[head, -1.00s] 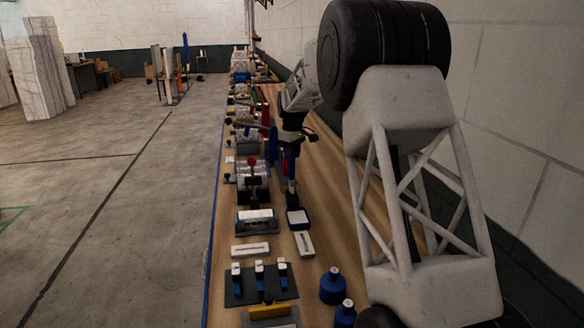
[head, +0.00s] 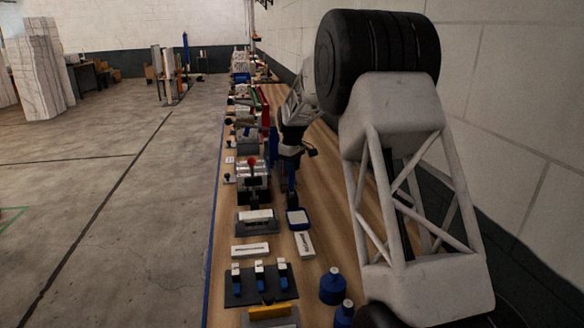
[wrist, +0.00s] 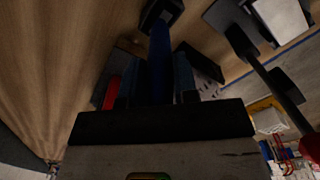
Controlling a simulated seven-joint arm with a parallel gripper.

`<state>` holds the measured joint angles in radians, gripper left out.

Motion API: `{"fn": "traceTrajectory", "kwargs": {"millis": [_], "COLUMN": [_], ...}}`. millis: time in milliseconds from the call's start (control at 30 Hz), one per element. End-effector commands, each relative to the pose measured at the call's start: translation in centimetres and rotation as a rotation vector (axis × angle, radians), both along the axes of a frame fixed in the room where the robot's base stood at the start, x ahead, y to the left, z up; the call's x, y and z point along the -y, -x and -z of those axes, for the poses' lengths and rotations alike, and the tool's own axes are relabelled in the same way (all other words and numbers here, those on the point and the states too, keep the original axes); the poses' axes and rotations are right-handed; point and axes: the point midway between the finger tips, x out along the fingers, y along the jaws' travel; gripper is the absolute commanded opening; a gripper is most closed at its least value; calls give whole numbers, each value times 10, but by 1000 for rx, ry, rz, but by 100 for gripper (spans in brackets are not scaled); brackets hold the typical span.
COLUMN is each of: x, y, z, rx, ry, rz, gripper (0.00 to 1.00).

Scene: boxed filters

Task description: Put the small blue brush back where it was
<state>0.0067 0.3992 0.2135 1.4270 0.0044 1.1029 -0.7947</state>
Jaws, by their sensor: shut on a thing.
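My gripper (wrist: 157,88) is shut on the small blue brush (wrist: 160,60) in the wrist view. The brush's blue handle stands between the fingers, and its dark end (wrist: 160,14) points away from the palm, over bare wood. In the head view my gripper (head: 287,176) is over the bench, just right of the lever fixture with a red knob (head: 252,164). There the brush is small and dark against the arm, so I cannot tell whether its end touches the bench.
White boxes (head: 251,250), a dark rack (head: 259,287) and blue bottles (head: 333,287) stand nearer still. In the wrist view, a dark lever with a red knob (wrist: 310,148) is close on the right.

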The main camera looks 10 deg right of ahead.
Motion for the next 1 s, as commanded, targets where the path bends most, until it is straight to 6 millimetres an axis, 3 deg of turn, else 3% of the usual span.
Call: {"fn": "traceTrajectory", "kwargs": {"millis": [133, 167, 300, 733, 1000], "x": [0, 0, 0, 0, 0], "y": [0, 0, 0, 0, 0], "z": [3, 3, 3, -2, -27], "rx": [0, 0, 0, 0, 3], "ry": [0, 0, 0, 0, 0], "rz": [0, 0, 0, 0, 0], "gripper": [4, 32, 53, 53, 53]}}
